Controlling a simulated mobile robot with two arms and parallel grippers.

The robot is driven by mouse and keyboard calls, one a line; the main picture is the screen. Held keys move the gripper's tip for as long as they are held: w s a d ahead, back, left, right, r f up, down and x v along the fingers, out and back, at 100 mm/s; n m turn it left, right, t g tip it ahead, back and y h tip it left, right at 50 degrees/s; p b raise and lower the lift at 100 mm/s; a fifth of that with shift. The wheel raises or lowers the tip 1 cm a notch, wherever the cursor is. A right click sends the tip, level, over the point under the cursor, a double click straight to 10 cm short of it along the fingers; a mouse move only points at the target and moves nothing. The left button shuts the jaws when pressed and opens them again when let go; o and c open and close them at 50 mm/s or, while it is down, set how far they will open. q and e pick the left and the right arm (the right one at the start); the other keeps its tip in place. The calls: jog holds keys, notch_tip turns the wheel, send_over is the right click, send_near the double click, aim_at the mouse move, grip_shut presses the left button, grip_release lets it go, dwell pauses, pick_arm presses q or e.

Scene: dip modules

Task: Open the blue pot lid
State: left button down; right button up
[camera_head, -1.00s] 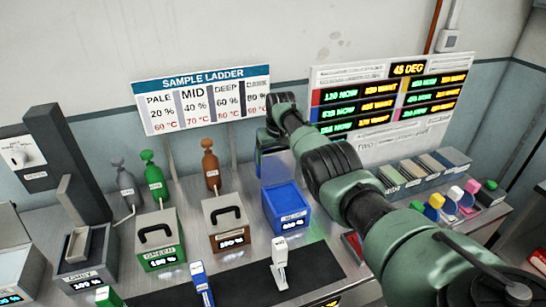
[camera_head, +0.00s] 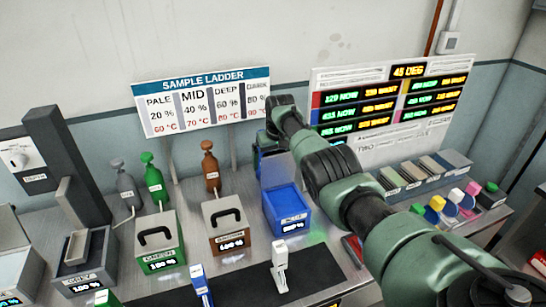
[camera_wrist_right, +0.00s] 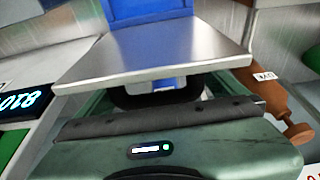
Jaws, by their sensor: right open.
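The blue pot (camera_head: 287,212) stands on the bench in the head view, its blue top facing up. Its lid (camera_head: 278,168) stands raised at the pot's back edge, its pale plate tilted up. In the right wrist view the lid (camera_wrist_right: 150,55) is a wide metal plate, with the blue pot (camera_wrist_right: 150,12) partly seen beyond it. My right gripper (camera_wrist_right: 158,92) is open, close under the plate at its handle side. Dark parts overlap there, and I cannot tell whether they touch. In the head view my arm mostly hides this gripper. My left gripper is not in view.
The brown pot (camera_head: 229,222) and green pot (camera_head: 158,240) stand left of the blue one, both lidded. A brown bottle (camera_head: 210,168) stands behind. A white-handled tool (camera_head: 280,268) stands in front. My right arm crosses above the bench's right side.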

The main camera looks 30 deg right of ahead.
aim_at(274, 153)
jog(key=shift+v, duration=3.65)
jog(key=shift+w, duration=0.1)
